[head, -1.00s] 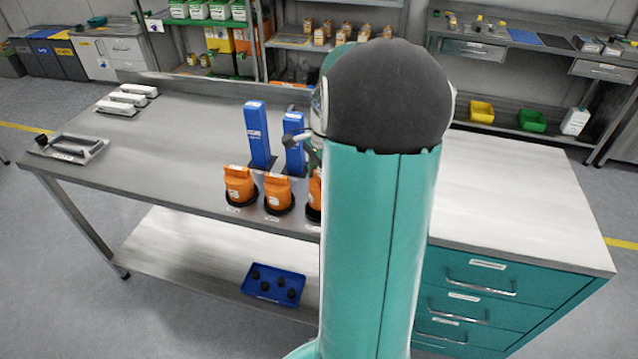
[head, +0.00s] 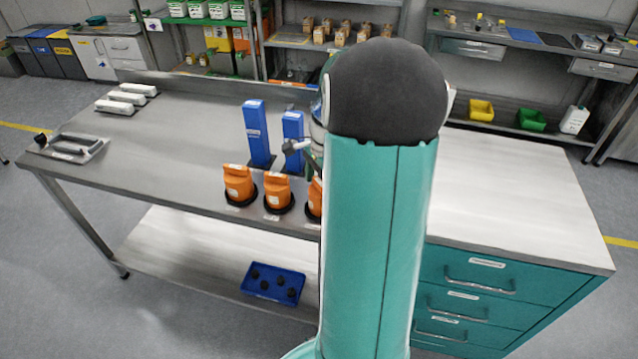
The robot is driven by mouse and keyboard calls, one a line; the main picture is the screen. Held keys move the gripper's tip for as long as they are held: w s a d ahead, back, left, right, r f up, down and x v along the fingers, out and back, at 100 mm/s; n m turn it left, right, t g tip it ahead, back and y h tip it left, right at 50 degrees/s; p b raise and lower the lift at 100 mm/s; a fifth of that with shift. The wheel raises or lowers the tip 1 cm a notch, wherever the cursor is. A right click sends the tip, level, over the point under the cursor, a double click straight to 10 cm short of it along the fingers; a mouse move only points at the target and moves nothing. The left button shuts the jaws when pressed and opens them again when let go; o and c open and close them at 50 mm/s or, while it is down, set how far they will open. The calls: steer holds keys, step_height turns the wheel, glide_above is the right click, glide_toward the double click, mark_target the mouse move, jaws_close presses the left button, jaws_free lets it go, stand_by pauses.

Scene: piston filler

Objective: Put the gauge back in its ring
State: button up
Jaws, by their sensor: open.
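I cannot single out the gauge. Orange bodies (head: 239,183) and (head: 277,192) sit upright in black round rings (head: 278,207) along the bench's front edge, and I cannot tell whether one of them is the gauge. A third orange body (head: 315,196) is partly hidden behind my arm. A small grey, rounded part (head: 297,146) shows in front of the right blue post, left of my arm; I cannot tell what it belongs to. My upper arm covers the middle of the head view, and no gripper fingers can be made out.
Two blue posts (head: 257,133) and (head: 293,142) stand behind the orange bodies. White blocks (head: 126,98) and a grey tray (head: 70,148) lie on the bench's left. A blue bin (head: 273,283) is on the lower shelf. The bench's left middle and the right cabinet top (head: 525,195) are clear.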

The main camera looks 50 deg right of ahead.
step_height(320, 180, up, 12)
steer(key=d, duration=0.1)
steer(key=shift+s+d, duration=0.15)
steer(key=shift+s, duration=0.05)
steer(key=w+a+r+n+t+h, duration=0.1)
steer(key=a+r+n, duration=0.15)
steer(key=a, duration=0.35)
steer(key=a+r+n, duration=0.1)
steer(key=a+n, duration=0.3)
steer(key=a, duration=0.2)
steer(key=s+a+n+t, duration=0.2)
steer(key=s+a+n, duration=0.2)
steer(key=a+n, duration=0.3)
steer(key=s+a+n+t, duration=0.2)
steer(key=s+a+n, duration=0.3)
steer(key=a, duration=0.9)
steer(key=n, duration=0.3)
steer(key=shift+s+r, duration=0.15)
